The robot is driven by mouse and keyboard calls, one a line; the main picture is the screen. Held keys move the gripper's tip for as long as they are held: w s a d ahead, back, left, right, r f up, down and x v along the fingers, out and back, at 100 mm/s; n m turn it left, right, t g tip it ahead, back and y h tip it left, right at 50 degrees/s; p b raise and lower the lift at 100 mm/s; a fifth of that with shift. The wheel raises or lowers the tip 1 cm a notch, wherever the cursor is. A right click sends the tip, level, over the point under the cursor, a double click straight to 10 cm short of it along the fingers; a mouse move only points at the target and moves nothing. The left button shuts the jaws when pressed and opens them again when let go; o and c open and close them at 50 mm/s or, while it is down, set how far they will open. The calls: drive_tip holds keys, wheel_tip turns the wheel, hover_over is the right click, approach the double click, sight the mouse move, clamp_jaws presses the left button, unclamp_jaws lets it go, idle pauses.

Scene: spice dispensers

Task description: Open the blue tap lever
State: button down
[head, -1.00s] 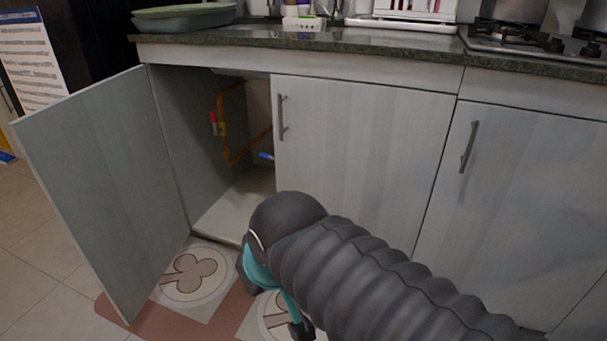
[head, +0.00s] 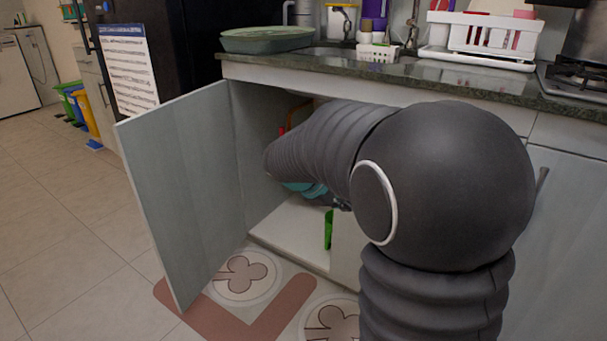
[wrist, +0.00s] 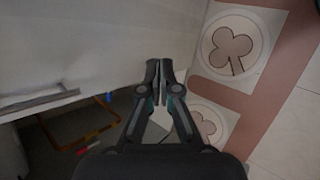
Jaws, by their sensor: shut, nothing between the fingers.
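The blue tap lever (wrist: 109,97) shows small in the wrist view, on the orange pipe (wrist: 78,142) inside the dark cabinet, left of my fingers. In the head view my arm hides the blue lever. My gripper (wrist: 160,76) has its two fingertips together with nothing between them. It is apart from the lever in the wrist view. In the head view only a small dark part of my gripper (head: 341,203) shows beyond my arm, at the cabinet opening.
The left cabinet door (head: 190,190) stands wide open. A red lever (wrist: 80,151) sits on the same pipe. A green upright object (head: 328,230) shows at the cabinet opening. A patterned mat (head: 240,275) lies on the floor in front; floor at left is clear.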

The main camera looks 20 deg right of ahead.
drive_tip(key=w+d+f+n+t+h+p, duration=0.25)
drive_tip(key=w+f+n, duration=0.4)
drive_tip(key=w, duration=0.55)
drive_tip(key=w+d+f+n+t+h+p, duration=0.1)
drive_tip(key=w+f+n+h, duration=0.35)
drive_tip(key=w, duration=0.75)
drive_tip(key=w+a+f+n+t+y+b, duration=0.1)
drive_tip(key=w+f+n+t, duration=0.6)
drive_tip(key=f, duration=0.6)
drive_tip(key=w+d+r+m+g, duration=0.1)
drive_tip(key=w+d+r+m, duration=0.1)
drive_tip(key=w+d+r, duration=0.2)
drive_tip(key=shift+p+x, duration=0.4)
drive_tip(key=shift+x, duration=2.1)
drive_tip(key=shift+s, duration=0.1)
